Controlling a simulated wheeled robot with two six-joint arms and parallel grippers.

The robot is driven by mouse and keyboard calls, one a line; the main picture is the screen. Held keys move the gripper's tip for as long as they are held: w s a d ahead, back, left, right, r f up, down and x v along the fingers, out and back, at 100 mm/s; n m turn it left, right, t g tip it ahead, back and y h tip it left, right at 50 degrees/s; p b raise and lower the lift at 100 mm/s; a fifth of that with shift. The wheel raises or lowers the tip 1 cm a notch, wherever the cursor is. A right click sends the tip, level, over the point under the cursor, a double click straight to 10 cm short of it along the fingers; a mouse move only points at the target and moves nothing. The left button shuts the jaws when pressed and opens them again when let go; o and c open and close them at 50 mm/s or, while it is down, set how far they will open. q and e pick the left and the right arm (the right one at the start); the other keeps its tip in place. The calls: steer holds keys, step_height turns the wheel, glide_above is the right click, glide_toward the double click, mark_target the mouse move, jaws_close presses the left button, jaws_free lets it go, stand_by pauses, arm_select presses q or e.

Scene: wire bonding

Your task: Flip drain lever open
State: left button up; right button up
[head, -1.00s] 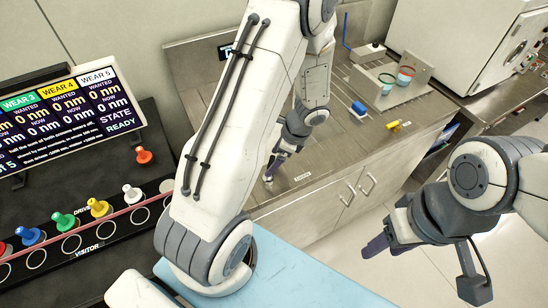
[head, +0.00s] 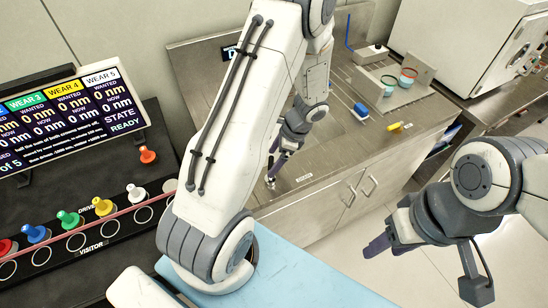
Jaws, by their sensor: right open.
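My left gripper (head: 273,169) points down at the near left part of the steel bench (head: 240,130), by its front edge. A small metallic piece (head: 270,184) shows just below its fingertips; it may be the drain lever, but it is too small to tell, and so is whether the fingers touch it. The gap between these fingers is not clear. A small label (head: 304,178) sits on the bench edge to the right. My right gripper (head: 385,240) is open and empty over the floor in front of the bench cabinet.
A yellow piece (head: 395,128) and a blue block (head: 360,112) lie on the bench. A metal holder (head: 412,66) with round rings stands behind. A white cabinet (head: 450,35) is at the back right. A display (head: 70,120) and a peg board (head: 110,235) are at left.

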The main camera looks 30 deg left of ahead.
arm_select(q)
steer(key=v, duration=1)
steer(key=shift+r, duration=0.2)
steer(key=shift+d, duration=0.1)
steer(key=shift+w, duration=0.1)
steer(key=s+d+r+n+t+h, duration=0.1)
steer(key=s+d+r, duration=0.3)
steer(key=d, duration=0.3)
steer(key=s+d+r+n+t+h, duration=0.1)
steer(key=s+d+r, duration=0.25)
steer(key=d, duration=0.35)
steer(key=s+d+r+n+h, duration=0.1)
steer(key=s+d, duration=0.2)
steer(key=s, duration=0.3)
steer(key=s+d+r+n+h, duration=0.1)
steer(key=s+d, duration=0.1)
steer(key=s, duration=0.4)
steer(key=shift+s+d+n+h, duration=0.3)
steer(key=shift+d+h, duration=0.1)
